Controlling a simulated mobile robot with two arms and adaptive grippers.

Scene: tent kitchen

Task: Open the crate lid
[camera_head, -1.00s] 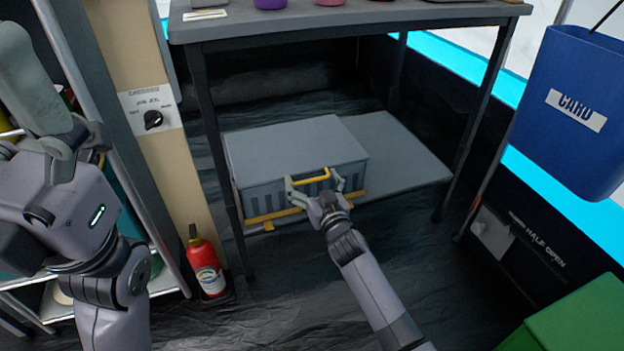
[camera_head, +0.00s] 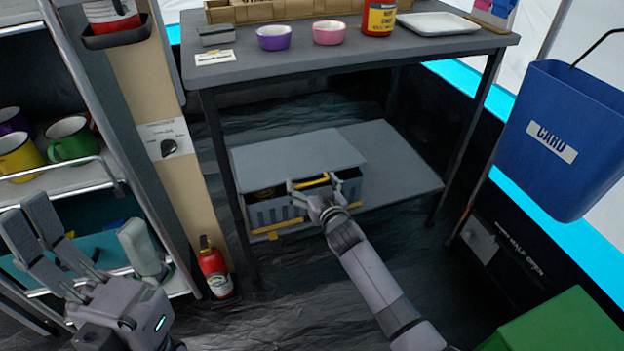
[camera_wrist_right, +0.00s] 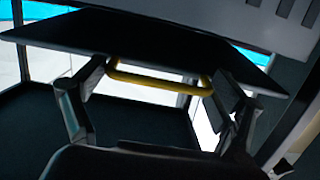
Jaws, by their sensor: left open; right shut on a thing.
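The grey crate (camera_head: 278,212) stands on a low shelf under the table. Its flat grey lid (camera_head: 298,154) is tilted up at the front, and a dark gap shows between lid and crate. The yellow lid handle (camera_head: 313,181) is at the lid's front edge. My right gripper (camera_head: 313,188) is shut on this handle. In the right wrist view the yellow handle (camera_wrist_right: 160,82) lies between the fingers, with the lid (camera_wrist_right: 140,42) behind it. My left gripper (camera_head: 95,245) is open and empty at the lower left, in front of the shelf unit.
The grey table (camera_head: 345,45) above the crate holds bowls, a can and a tray; its legs flank the crate. A fire extinguisher (camera_head: 214,268) stands left of it. A blue bin (camera_head: 566,135) hangs right, and a green box (camera_head: 560,325) is at lower right. Mugs (camera_head: 70,139) sit on the left shelf.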

